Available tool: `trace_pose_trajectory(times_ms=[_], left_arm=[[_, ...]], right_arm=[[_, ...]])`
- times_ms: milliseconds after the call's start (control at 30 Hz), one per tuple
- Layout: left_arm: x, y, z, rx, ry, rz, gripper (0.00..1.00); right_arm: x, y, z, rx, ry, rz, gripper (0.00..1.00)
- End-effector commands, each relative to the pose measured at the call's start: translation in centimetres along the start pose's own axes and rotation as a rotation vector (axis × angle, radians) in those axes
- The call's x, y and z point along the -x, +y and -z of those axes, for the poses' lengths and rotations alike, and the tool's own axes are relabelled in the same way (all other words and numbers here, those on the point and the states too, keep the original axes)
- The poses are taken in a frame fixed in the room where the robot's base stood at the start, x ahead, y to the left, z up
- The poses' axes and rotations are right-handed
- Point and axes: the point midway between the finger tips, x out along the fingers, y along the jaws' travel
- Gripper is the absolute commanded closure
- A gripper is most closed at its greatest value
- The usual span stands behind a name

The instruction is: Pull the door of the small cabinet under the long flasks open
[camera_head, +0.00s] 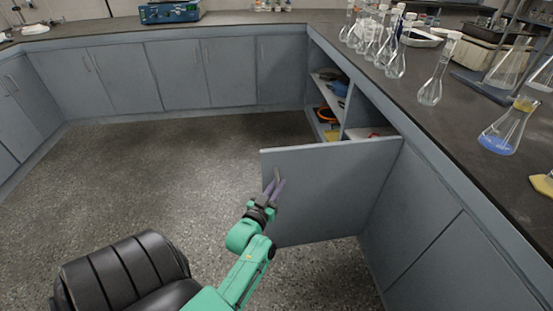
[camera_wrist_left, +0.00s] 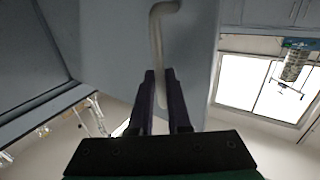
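The grey cabinet door (camera_head: 335,185) under the long flasks (camera_head: 385,40) stands wide open, swung out from the counter front. Shelves with items show in the opening behind it. My left gripper (camera_head: 274,184) is at the door's face near its free edge. In the left wrist view, its two dark fingers (camera_wrist_left: 160,75) lie on both sides of the bent metal handle (camera_wrist_left: 157,40), closed on its lower part. The door panel (camera_wrist_left: 190,45) fills the view behind the handle. My right gripper is not in view.
Shelves (camera_head: 332,100) inside hold several tools and an orange item. A closed cabinet front (camera_head: 460,265) adjoins the door's hinge side. A black padded seat-like shape (camera_head: 125,275) is at the lower left. The floor (camera_head: 165,165) left of the door is clear.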

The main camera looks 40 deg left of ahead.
Motion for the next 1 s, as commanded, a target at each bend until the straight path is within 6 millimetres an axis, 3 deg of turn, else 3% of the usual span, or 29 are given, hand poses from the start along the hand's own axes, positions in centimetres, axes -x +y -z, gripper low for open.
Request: trace_pose_trajectory(times_ms=[333,467,1000], left_arm=[[0.1,0.0,0.0,0.001,0.000,0.000,0.75],[1.1,0.0,0.0,0.000,-0.002,0.000,0.75],[13.6,0.1,0.0,-0.001,-0.003,-0.002,0.75]], right_arm=[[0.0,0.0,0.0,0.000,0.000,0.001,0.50],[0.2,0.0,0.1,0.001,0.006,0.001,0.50],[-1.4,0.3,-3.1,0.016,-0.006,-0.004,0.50]])
